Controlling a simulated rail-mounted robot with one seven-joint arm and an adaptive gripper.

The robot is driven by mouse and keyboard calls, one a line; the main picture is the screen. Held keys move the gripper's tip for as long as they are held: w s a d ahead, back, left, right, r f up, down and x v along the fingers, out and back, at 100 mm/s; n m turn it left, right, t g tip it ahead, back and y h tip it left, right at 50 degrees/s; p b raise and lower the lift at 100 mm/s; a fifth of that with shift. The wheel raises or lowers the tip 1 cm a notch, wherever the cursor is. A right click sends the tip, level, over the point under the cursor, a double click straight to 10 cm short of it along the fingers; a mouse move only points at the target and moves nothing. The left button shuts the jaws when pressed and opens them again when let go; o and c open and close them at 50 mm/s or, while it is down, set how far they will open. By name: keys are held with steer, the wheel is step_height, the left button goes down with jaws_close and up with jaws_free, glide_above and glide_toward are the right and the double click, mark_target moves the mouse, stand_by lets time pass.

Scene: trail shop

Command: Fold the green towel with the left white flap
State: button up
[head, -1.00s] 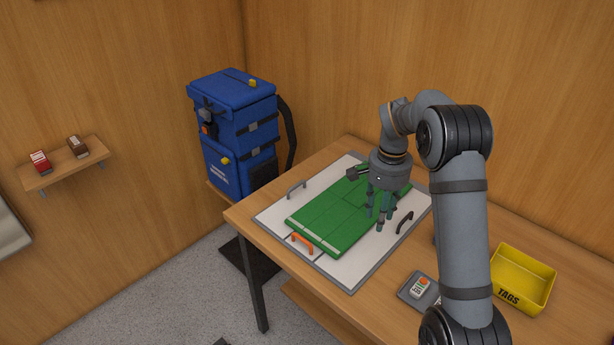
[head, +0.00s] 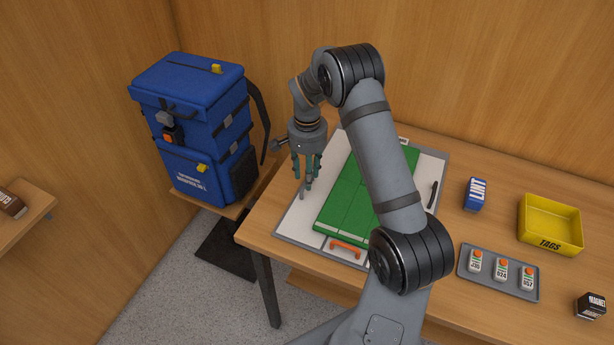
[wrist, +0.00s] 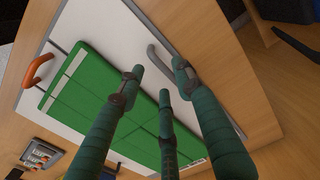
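The green towel (head: 345,200) lies flat on the white folding board, with seam lines and a pale stripe at its near end; it also shows in the wrist view (wrist: 95,95). The left white flap (head: 298,220) shows as a bare strip left of the towel. Its grey handle (wrist: 158,60) shows in the wrist view but is mostly hidden by my fingers in the head view. My gripper (head: 306,180) points down over the left flap, with its teal fingers spread and nothing between them. The fingertips (wrist: 158,76) appear close around the handle; contact cannot be told.
An orange handle (head: 348,244) is at the board's near edge and a black handle (head: 433,194) at its right. A blue backpack (head: 200,125) stands close on the left. A grey tray (head: 498,273), yellow bin (head: 550,225) and LINT box (head: 476,194) are on the right.

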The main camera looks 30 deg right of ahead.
steer(key=shift+s+f, duration=0.1)
steer(key=shift+f, duration=1)
steer(key=shift+c, duration=1.2)
jaws_close()
steer(key=shift+w, duration=0.2)
